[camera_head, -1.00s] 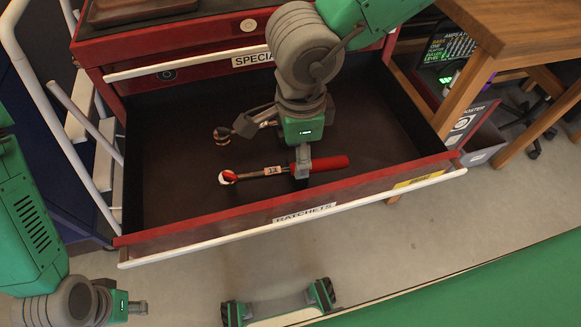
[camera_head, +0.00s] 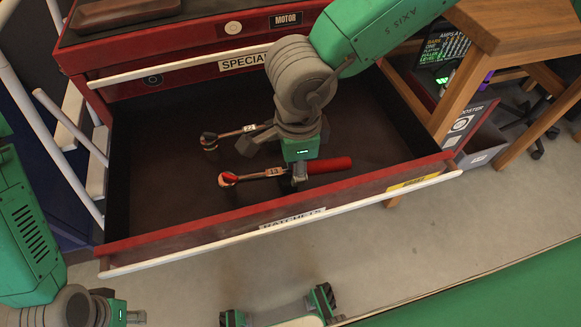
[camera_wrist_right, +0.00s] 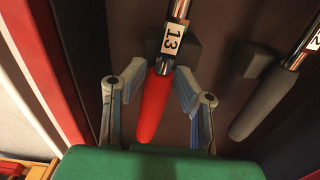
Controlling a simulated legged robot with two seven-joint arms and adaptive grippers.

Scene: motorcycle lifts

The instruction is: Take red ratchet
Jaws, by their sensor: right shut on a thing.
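The red ratchet (camera_head: 328,165) lies in the open drawer, its red handle to the right and its round head to the left. It carries a label 13, and its red handle also shows in the right wrist view (camera_wrist_right: 153,104). My right gripper (camera_head: 275,160) is over the drawer, shut on the red ratchet, with one finger on each side of it in the wrist view (camera_wrist_right: 158,82). My left gripper (camera_head: 137,316) is at the lower left, outside the drawer; its jaw opening is too small to judge.
A second ratchet (camera_head: 228,133) lies behind the red one, partly hidden by my right gripper; its grey handle (camera_wrist_right: 258,104) shows in the wrist view. The drawer front (camera_head: 290,213) is labelled RATCHETS. A wooden table (camera_head: 500,30) stands at the right.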

